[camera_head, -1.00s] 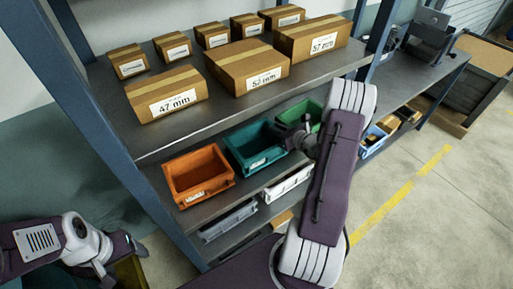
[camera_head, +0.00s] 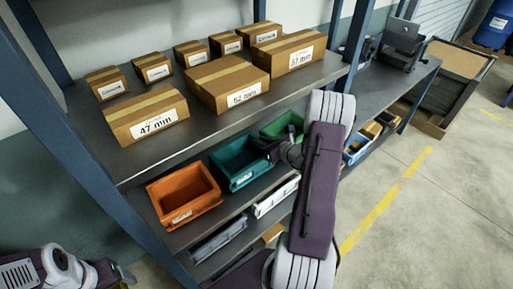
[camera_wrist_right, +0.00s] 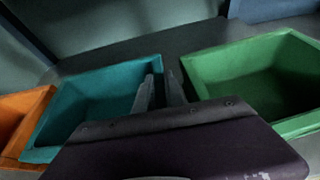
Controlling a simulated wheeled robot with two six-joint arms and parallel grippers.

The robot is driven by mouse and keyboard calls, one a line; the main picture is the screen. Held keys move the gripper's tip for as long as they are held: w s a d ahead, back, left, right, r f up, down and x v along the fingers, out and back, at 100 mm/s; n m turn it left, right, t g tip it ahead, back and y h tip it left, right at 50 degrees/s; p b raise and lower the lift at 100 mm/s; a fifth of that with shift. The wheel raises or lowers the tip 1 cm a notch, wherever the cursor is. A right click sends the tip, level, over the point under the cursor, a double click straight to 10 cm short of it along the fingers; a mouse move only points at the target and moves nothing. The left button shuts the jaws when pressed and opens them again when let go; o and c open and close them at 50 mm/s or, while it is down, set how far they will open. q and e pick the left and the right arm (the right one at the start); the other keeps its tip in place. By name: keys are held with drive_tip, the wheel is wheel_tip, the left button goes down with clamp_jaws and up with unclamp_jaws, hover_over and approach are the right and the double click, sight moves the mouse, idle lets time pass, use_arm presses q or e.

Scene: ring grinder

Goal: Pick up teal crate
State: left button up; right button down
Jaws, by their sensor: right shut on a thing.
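The teal crate (camera_head: 238,178) is an open bin on the rack's middle shelf, between an orange crate (camera_head: 182,212) and a green crate (camera_head: 270,131). In the right wrist view the teal crate (camera_wrist_right: 62,112) is at left of centre. My right gripper (camera_wrist_right: 162,86) is shut on its right side wall, one finger inside the crate and the other in the gap towards the green crate. In the head view my right gripper (camera_head: 272,151) is at the crate's right edge, partly hidden by its wrist. The crate looks level at shelf height. My left arm shows at bottom left; its fingers are out of view.
Labelled cardboard boxes (camera_head: 228,83) stand on the shelf above the crates. Grey and white bins (camera_head: 218,240) are on the shelf below. A blue bin (camera_head: 357,150) sits further right. A blue rack post (camera_head: 70,130) is left of the crates. Open floor lies at right.

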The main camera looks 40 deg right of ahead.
drive_tip(key=r, duration=0.1)
drive_tip(key=s+r, duration=0.1)
drive_tip(key=shift+d+r+b, duration=0.1)
drive_tip(key=shift+r+b, duration=0.25)
drive_tip(key=shift+r, duration=0.05)
drive_tip(key=s+d+b, duration=0.1)
drive_tip(key=s+b, duration=0.1)
drive_tip(key=s, duration=1.5)
